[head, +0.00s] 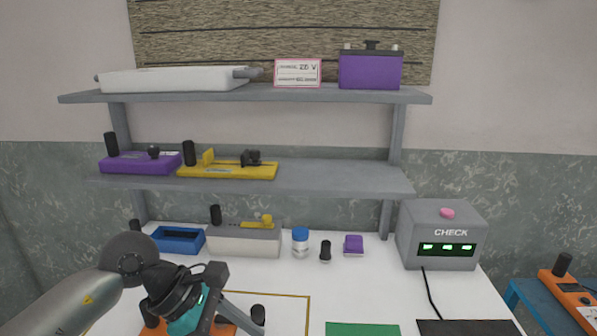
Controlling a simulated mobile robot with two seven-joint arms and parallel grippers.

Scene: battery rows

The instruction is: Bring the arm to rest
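My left arm comes in from the lower left. Its gripper (222,304) is over the front left of the white table (370,283), above an orange device (222,327) with a black knob (258,314). A teal part (190,317) shows at the gripper; I cannot tell what it belongs to. The fingertips are not clearly seen, so I cannot tell whether the gripper is open or shut, or whether it touches the orange device. My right gripper is not in view.
A grey two-level shelf (300,177) stands behind. A blue tray (180,240), a grey box (243,242), a blue-capped jar (300,243), a small purple block (353,245) and a CHECK box (437,247) line the table's back. A green mat (362,329) lies in front.

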